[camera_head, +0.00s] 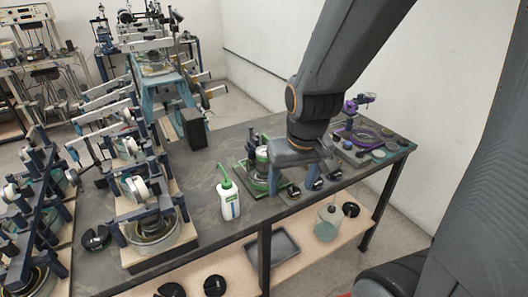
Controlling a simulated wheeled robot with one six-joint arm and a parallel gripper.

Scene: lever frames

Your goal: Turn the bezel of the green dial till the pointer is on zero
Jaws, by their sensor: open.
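A small dial with a pale face and green trim (261,153) sits on a small green-based device (249,174) on the dark bench. Its pointer and markings are too small to read. My gripper (273,181) hangs at the end of my grey arm, just to the right of and in front of this device. It is open, with nothing seen between its fingers. My gripper and wrist hide the right part of the device, and I cannot tell whether a finger touches it.
A white bottle with a green spout (229,196) stands close on the left. Several lever frames (151,222) crowd the bench's left part. A purple device (361,129) with small discs stands at right. A grey tray (272,255) lies on the lower shelf. The bench's front edge is near.

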